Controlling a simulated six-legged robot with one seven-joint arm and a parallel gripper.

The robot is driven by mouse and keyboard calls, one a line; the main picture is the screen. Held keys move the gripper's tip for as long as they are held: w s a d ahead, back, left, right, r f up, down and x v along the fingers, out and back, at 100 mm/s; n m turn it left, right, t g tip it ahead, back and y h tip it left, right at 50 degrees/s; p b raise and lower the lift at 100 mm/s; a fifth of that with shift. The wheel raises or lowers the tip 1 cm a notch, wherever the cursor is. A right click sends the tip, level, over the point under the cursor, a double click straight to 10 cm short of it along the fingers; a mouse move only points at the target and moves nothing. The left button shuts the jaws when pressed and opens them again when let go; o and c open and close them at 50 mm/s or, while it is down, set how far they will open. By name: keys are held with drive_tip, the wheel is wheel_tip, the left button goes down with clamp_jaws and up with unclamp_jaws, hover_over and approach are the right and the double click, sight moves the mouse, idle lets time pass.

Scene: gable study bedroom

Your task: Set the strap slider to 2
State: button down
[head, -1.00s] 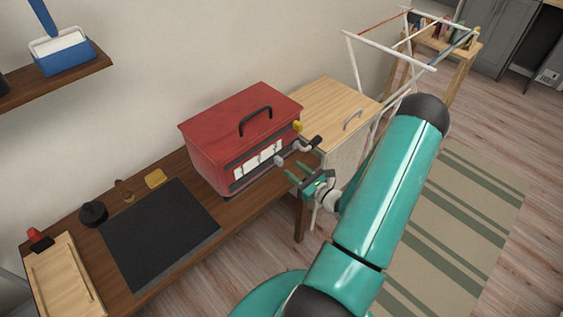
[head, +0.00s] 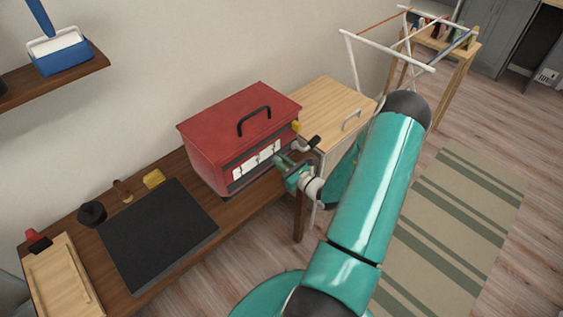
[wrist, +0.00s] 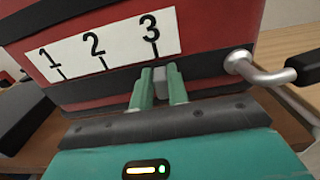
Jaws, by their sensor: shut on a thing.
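The red box (head: 232,128) stands on the dark wooden table with a white scale label (head: 255,160) on its front. In the wrist view the label (wrist: 75,53) reads 1, 2, 3 from left to right, with a tick under each number. The strap slider (wrist: 160,73) is a small grey block on the dark strap, just under the 3 tick. My gripper (head: 283,161) is at the box's front right. In the wrist view its green fingers (wrist: 160,84) are shut on the slider, one on each side. In the head view the gripper hides the slider.
A metal crank with a black handle (wrist: 303,68) sticks out of the box just right of my gripper. A pale wooden cabinet (head: 333,110) stands behind it at the right. A black mat (head: 157,235) lies on the table to the left.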

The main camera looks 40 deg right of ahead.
sight(258, 166)
drive_tip(key=a, duration=0.7)
drive_tip(key=shift+a, duration=0.1)
drive_tip(key=c, duration=1.4)
unclamp_jaws()
drive_tip(key=shift+o, duration=0.2)
drive_tip(key=shift+s, duration=0.1)
drive_tip(key=s, duration=1.3)
drive_tip(key=shift+s+d, duration=0.25)
drive_tip(key=shift+s, duration=0.15)
